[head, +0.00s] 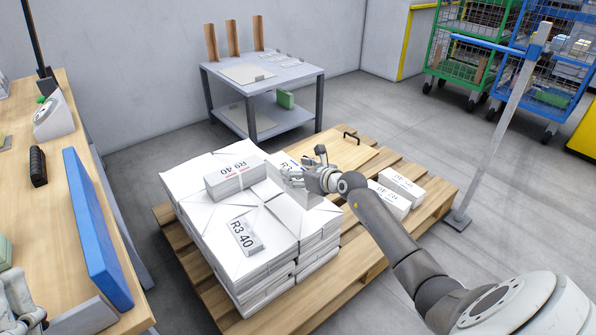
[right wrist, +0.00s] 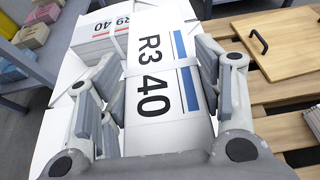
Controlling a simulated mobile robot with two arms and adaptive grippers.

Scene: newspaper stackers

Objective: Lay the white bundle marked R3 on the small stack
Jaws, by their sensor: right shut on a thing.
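My right gripper (head: 296,181) is shut on a white bundle marked R3 40 (right wrist: 155,80), which has a blue stripe. In the head view this bundle (head: 283,160) shows partly behind the gripper, at the far right corner of the large white stack (head: 190,200). I cannot tell whether it touches the stack. A bundle marked R9 40 (head: 234,175) lies on top of the large stack. An R3 40 label (head: 243,237) shows on the stack's top nearer me. Two small white bundles (head: 401,186) lie side by side on the pallet's right. My left gripper (head: 20,300) shows partly at the lower left.
The wooden pallet (head: 440,192) carries the stacks and a board with a black handle (head: 350,137). A grey table (head: 305,75) stands behind. A workbench (head: 85,95) with a blue panel (head: 95,228) is at left. A metal post (head: 500,125) stands right of the pallet.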

